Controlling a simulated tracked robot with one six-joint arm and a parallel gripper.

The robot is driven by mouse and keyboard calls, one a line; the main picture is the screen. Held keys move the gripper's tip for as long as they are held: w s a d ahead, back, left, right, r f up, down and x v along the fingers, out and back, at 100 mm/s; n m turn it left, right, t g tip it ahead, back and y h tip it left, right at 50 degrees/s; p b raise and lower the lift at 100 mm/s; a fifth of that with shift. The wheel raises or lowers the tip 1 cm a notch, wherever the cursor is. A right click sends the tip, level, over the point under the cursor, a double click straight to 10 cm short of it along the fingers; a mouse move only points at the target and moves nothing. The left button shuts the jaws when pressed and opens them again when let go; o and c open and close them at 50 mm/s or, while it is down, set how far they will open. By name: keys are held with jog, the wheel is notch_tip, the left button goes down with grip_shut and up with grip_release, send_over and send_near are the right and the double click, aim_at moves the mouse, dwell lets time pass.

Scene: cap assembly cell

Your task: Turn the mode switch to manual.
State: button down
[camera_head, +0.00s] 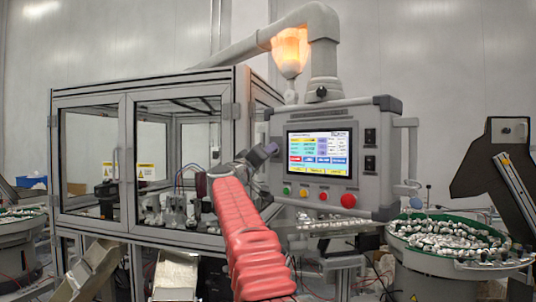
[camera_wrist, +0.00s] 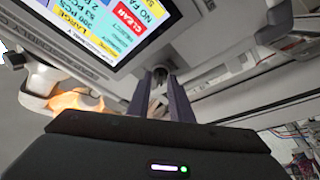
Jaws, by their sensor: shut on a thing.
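The control panel (camera_head: 361,187) hangs in the middle of the head view, its lit screen (camera_head: 319,153) facing out. My gripper (camera_head: 270,150) is at the panel's left side, beside the screen. In the wrist view, its two dark fingers (camera_wrist: 166,97) reach to the panel face next to the screen (camera_wrist: 105,28). They are shut on a small knob (camera_wrist: 158,76), apparently the mode switch. The fingers hide much of it. Its pointer and label cannot be read, so its setting cannot be told. In the head view my gripper hides this spot.
A green button (camera_head: 287,190), a yellow one and red ones line the panel below the screen. Black switches (camera_head: 370,136) sit right of it. A glass-walled cabinet (camera_head: 125,96) stands left. A parts bowl (camera_head: 398,246) stands right. A lit orange lamp (camera_head: 290,50) hangs above.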

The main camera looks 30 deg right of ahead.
jog(key=shift+w+f+n+y, duration=0.1)
jog(key=shift+n+y, duration=0.3)
jog(key=shift+n, duration=0.3)
jog(key=c, duration=1.6)
grip_release()
jog(key=shift+a, duration=0.1)
jog(key=v, duration=1.3)
jog(key=shift+s+a+f, duration=0.2)
jog(key=shift+s+f, duration=0.05)
